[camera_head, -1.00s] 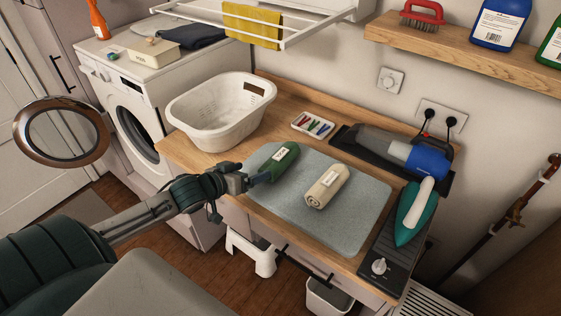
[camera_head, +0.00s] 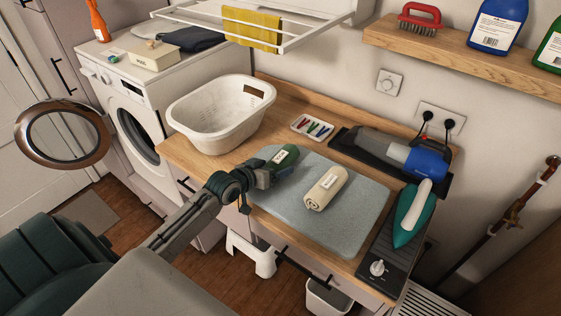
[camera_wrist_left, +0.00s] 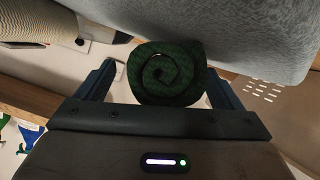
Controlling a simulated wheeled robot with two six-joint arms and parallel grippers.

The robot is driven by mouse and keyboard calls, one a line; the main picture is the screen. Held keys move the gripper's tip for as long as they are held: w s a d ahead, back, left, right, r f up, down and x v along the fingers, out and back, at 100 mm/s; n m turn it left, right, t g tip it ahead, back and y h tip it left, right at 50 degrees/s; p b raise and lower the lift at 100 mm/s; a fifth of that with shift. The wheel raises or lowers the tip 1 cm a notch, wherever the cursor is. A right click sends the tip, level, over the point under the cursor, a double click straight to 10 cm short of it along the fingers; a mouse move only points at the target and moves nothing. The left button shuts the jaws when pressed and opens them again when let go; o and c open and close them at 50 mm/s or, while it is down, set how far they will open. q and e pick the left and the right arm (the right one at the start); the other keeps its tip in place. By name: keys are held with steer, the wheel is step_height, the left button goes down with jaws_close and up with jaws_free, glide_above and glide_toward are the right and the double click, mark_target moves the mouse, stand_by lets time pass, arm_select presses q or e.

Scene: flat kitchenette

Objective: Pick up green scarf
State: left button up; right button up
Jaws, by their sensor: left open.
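The green scarf (camera_head: 285,157) is a rolled bundle with a white label, lying on the grey mat (camera_head: 345,225) on the wooden counter. In the left wrist view its spiral end (camera_wrist_left: 165,72) faces the camera, between the two fingers. My left gripper (camera_head: 272,168) is at the near end of the roll and hides part of it. In the left wrist view the gripper (camera_wrist_left: 162,85) is open, with a finger on each side of the roll and gaps visible beside it. My right gripper is not in view.
A beige roll (camera_head: 326,188) lies on the mat to the right of the scarf. A white laundry basket (camera_head: 215,135) stands behind left. A tray of pegs (camera_head: 312,127), a handheld vacuum (camera_head: 400,153) and an iron (camera_head: 412,215) are at the back and right.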

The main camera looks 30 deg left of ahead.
arm_select(q)
steer(key=shift+w+f, duration=0.15)
steer(key=shift+w, duration=0.1)
steer(key=c, duration=1.1)
steer(key=shift+r, duration=0.2)
